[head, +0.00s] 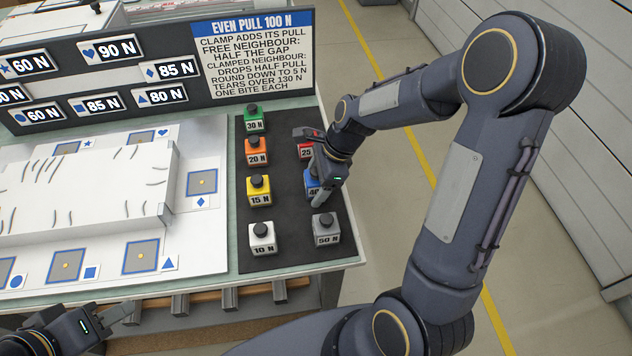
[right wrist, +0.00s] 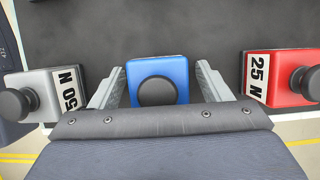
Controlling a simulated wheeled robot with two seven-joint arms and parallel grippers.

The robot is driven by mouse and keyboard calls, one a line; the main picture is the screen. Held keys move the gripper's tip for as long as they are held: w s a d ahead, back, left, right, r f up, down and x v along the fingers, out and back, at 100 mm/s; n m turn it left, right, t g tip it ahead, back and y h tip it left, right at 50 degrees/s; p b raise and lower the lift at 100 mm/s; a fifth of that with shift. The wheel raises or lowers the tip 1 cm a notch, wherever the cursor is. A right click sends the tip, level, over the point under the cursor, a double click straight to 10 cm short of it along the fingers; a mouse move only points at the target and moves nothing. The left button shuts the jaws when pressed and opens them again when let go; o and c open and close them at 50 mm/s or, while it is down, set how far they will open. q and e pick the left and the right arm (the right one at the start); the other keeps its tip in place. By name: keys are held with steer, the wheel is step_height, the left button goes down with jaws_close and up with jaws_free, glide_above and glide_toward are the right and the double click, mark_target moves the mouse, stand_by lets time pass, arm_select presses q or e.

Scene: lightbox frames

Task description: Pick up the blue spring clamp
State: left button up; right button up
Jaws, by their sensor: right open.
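The blue spring clamp (head: 312,184) is a blue block with a dark round knob, labelled 40-something N, in the right column of the dark mat. My right gripper (head: 318,178) is over it and hides much of it in the head view. In the right wrist view the blue clamp (right wrist: 158,80) lies between the two open fingers of my right gripper (right wrist: 158,88), with a small gap on each side.
The red 25 N clamp (right wrist: 285,78) and grey 50 N clamp (right wrist: 45,95) flank the blue one. Green (head: 253,118), orange (head: 257,150), yellow (head: 259,190) and white (head: 262,237) clamps form the left column. A sign board (head: 253,50) stands behind.

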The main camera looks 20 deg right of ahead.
steer(key=c, duration=1.2)
steer(key=shift+c, duration=0.2)
